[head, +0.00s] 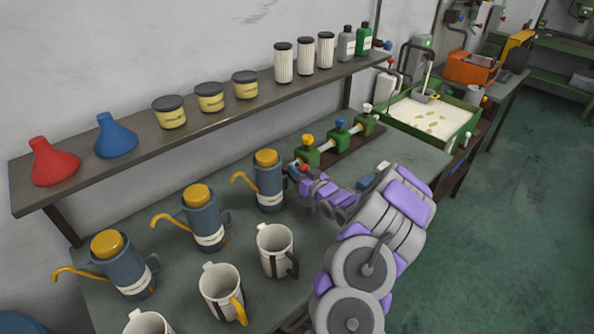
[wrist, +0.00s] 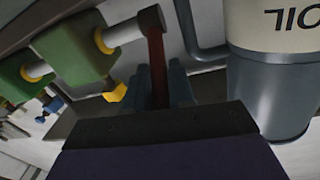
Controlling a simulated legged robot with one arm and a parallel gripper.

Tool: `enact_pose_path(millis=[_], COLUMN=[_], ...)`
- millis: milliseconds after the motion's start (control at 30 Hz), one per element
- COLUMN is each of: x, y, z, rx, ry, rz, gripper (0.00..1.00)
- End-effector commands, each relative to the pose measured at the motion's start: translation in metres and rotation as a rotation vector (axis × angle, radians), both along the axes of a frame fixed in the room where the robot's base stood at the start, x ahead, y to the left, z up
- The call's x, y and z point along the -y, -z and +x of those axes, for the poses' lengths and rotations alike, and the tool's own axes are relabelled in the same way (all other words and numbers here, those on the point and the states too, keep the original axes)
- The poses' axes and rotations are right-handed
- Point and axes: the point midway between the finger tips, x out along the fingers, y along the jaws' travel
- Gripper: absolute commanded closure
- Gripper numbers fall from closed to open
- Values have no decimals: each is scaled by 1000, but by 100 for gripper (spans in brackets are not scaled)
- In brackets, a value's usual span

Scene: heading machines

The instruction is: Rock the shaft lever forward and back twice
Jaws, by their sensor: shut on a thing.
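The shaft lever (wrist: 156,48) is a dark red bar in the wrist view. It joins the end of a pale shaft (wrist: 122,33) that comes out of a green block (wrist: 72,55). In the head view its red end (head: 303,167) shows small by my gripper (head: 297,172). In the wrist view my gripper (wrist: 159,88) has its blue-grey fingers on both sides of the lever's lower part, shut on it. The lever's lower end is hidden between the fingers. The nearest green block (head: 307,152) with a yellow knob is just behind my gripper.
A blue-grey oil can (head: 268,181) stands close to the left of my gripper; it fills the wrist view's right side (wrist: 275,75). More cans and white jugs (head: 275,250) stand on the bench's front left. A shelf (head: 215,115) runs along the wall above.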

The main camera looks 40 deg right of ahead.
Motion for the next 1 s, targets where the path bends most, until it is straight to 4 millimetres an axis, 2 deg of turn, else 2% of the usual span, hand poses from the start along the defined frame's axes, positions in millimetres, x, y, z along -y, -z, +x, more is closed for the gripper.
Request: enact_pose_path(millis=[33, 133, 667, 1000], x=[0, 0, 1, 0], y=[1, 1, 0, -13], z=[0, 0, 0, 8], rx=[-1, -2, -13, -149], ry=[-1, 1, 2, 0], rz=[0, 1, 0, -11], gripper=[90, 100, 100, 100])
